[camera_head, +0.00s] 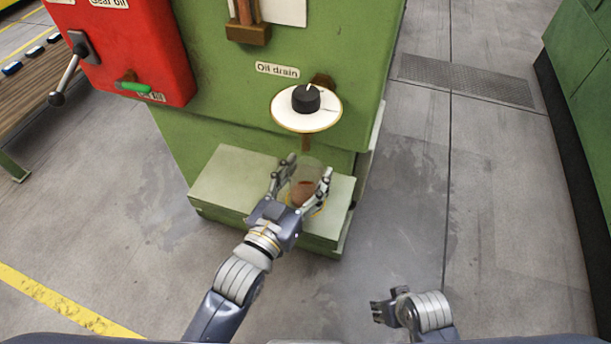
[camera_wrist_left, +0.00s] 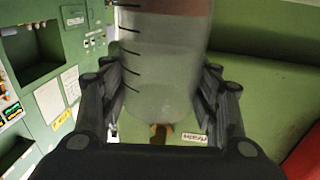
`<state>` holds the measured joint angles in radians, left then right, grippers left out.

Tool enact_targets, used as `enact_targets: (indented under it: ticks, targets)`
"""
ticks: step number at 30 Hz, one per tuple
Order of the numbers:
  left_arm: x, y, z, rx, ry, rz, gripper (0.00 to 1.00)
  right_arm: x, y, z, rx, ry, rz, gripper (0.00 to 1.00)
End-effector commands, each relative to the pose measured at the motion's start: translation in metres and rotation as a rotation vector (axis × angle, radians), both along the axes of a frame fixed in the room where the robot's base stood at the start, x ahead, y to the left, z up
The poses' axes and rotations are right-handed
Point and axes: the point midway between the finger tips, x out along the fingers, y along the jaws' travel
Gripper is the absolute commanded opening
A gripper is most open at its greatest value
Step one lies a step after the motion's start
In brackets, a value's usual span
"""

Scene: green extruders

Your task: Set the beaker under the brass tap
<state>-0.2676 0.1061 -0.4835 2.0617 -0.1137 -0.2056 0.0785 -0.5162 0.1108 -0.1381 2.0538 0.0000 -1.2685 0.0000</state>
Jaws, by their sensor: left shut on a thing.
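The beaker (camera_head: 304,191) is clear, with something reddish-brown low in it. My left gripper (camera_head: 307,167) is shut on it, a finger on each side. In the left wrist view the beaker (camera_wrist_left: 160,70) stands between the fingers (camera_wrist_left: 160,95), its dark graduation marks showing. The brass tap (camera_head: 305,143) hangs below the white "Oil drain" dial, just behind and above the beaker in the head view. A brass part also shows past the beaker in the left wrist view (camera_wrist_left: 160,130). Whether the beaker's base touches the ledge is unclear. My right gripper (camera_head: 388,305) is low, away from the machine.
The pale green ledge (camera_head: 228,178) juts out below the tap. A yellow ring (camera_head: 319,208) shows partly beside the beaker's base. The dial (camera_head: 306,106) overhangs the ledge. A red box (camera_head: 140,50) with a lever is at left. Open floor lies to the right.

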Motion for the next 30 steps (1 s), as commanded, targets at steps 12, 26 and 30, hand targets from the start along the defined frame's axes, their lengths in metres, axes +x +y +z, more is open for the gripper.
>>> enact_targets:
  ticks: [12,26,30]
  targets:
    - [0.000,0.000,-0.003,0.000,0.001,0.000,0.76,0.001,0.000,0.003,0.001,-0.004,0.000,0.40]
    - [-0.003,0.002,0.000,0.000,0.002,0.000,0.76,0.001,0.000,0.002,0.001,-0.004,0.000,0.40]
    - [-0.021,0.011,-0.001,0.002,0.004,0.000,0.76,-0.003,-0.001,-0.005,-0.001,0.008,0.000,0.40]
